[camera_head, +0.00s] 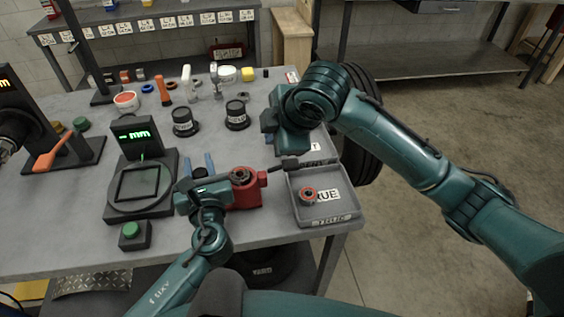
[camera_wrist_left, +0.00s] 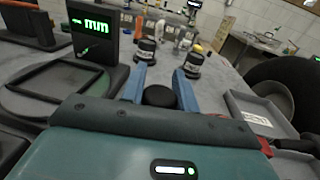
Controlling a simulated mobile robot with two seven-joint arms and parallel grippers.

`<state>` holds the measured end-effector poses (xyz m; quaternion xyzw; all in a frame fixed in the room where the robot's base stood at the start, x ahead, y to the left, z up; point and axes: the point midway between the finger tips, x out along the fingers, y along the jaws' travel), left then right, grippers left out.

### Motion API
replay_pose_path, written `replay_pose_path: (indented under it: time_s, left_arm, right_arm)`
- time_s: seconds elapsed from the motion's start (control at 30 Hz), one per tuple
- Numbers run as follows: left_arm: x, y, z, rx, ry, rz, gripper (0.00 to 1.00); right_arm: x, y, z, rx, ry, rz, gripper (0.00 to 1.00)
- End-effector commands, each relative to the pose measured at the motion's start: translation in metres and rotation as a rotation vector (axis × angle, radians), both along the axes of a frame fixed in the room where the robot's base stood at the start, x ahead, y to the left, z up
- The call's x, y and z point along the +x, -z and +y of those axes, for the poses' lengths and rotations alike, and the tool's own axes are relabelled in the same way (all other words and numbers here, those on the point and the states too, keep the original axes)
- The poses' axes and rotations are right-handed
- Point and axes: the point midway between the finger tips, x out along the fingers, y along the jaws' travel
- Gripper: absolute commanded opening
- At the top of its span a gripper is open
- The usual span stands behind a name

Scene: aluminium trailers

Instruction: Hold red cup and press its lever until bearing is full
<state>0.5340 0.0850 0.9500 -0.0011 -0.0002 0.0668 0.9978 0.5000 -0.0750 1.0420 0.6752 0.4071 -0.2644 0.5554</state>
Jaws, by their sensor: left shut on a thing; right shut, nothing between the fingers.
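The red cup (camera_head: 247,195) stands near the table's front edge, with a ring-shaped bearing (camera_head: 240,176) on its top. How full the bearing is cannot be told. A dark lever (camera_head: 281,166) sticks out to the cup's right. My left gripper (camera_head: 197,163) is at the cup's left side. In the left wrist view, its blue fingers (camera_wrist_left: 160,82) stand apart around a dark round part (camera_wrist_left: 160,96); a bit of the red cup (camera_wrist_left: 265,146) shows at right. The grip contact is hidden. My right gripper (camera_head: 290,151) is shut above the lever's outer end; touching cannot be told.
A grey tray (camera_head: 347,212) right of the cup holds another red-rimmed bearing (camera_head: 308,195). A black device with a green display (camera_head: 135,135) stands at left, with a green button box (camera_head: 134,234) in front. Two black pots (camera_head: 185,124) stand behind.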

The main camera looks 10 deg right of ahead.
Motion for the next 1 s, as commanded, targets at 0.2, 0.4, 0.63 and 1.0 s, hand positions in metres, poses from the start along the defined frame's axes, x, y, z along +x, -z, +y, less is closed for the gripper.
replay_pose_path:
  time_s: [0.2, 0.4, 0.63, 1.0]
  left_arm:
    - [0.0, 0.001, -0.001, 0.001, 0.002, 0.001, 0.35]
    - [0.0, 0.0, -0.001, 0.0, 0.001, 0.001, 0.51]
    - [0.0, 0.0, 0.0, 0.0, 0.001, 0.0, 0.55]
    - [-0.043, 0.001, -0.007, 0.0, 0.003, 0.003, 0.55]
  right_arm:
    - [0.0, 0.0, 0.0, 0.0, 0.0, 0.0, 0.0]
    - [0.0, 0.0, 0.0, 0.0, 0.0, 0.0, 0.0]
    - [0.0, 0.0, 0.0, -0.001, 0.001, 0.0, 0.0]
    - [0.0, 0.0, 0.0, 0.0, 0.0, 0.0, 0.0]
